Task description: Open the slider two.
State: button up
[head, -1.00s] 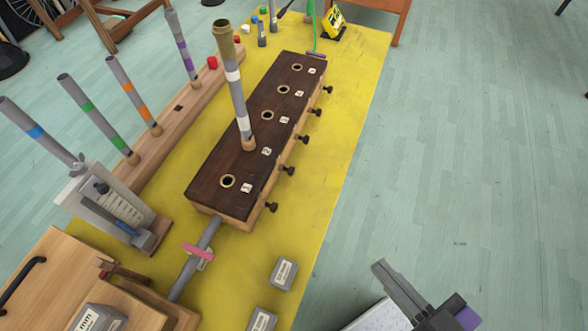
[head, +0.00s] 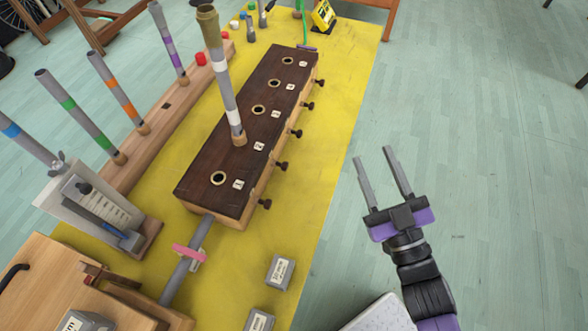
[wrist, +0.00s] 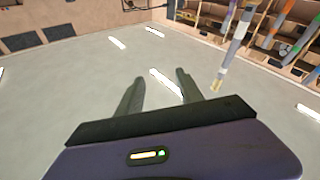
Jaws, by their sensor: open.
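The dark-topped wooden box (head: 205,170) lies along the yellow mat, with a row of holes and small number labels on top. Several dark slider knobs stick out of its right side. The second knob from the near end (head: 281,165) lines up with the label (head: 258,146) beside the tall grey tube; that label looks like a 2. The knob appears pushed in like its neighbours. My gripper (head: 372,155) is open and empty, to the right of the box and apart from the knobs. Its fingers also show in the wrist view (wrist: 158,92), with nothing between them.
The tall grey tube (head: 224,85) stands upright in the second hole. Grey labelled blocks (head: 280,272) sit on the yellow mat (head: 330,180) near the front. A rack of banded tubes (head: 165,110) stands at left. The space right of the mat looks free.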

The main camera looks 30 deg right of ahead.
aim_at(287, 166)
jog(key=w+d+f+n+t+y+b, duration=0.1)
jog(key=w+d+n+t+y, duration=0.2)
jog(key=w, duration=0.4)
jog(key=w+f+n+g+y, duration=0.1)
jog(key=f+n+g+y, duration=0.1)
jog(key=f+y, duration=0.1)
jog(key=w+a+f+n+g+y, duration=0.1)
jog(key=w+f+g+y, duration=0.1)
jog(key=f+y, duration=0.1)
jog(key=w+f+n+g+y, duration=0.1)
jog(key=w+f+n+y, duration=0.1)
jog(key=f+y, duration=0.1)
jog(key=shift+w+a+f+n+g+y, duration=0.15)
jog(key=shift+f+n+g+y, duration=0.2)
jog(key=shift+y, duration=0.35)
jog(key=s+a+f+g+y, duration=0.1)
jog(key=a+f+g, duration=0.1)
jog(key=a+f, duration=0.1)
jog(key=s+a+f+m+g+y, duration=0.1)
jog(key=f, duration=0.1)
jog(key=shift+s+a+f+g+y, duration=0.1)
jog(key=shift+s+a+g+y, duration=0.15)
jog(key=shift+s+y, duration=0.05)
jog(key=shift+a, duration=0.15)
jog(key=shift+w+a, duration=0.15)
jog(key=shift+w, duration=0.05)
jog(key=x, duration=0.7)
jog(key=shift+w, duration=0.1)
grip_shut()
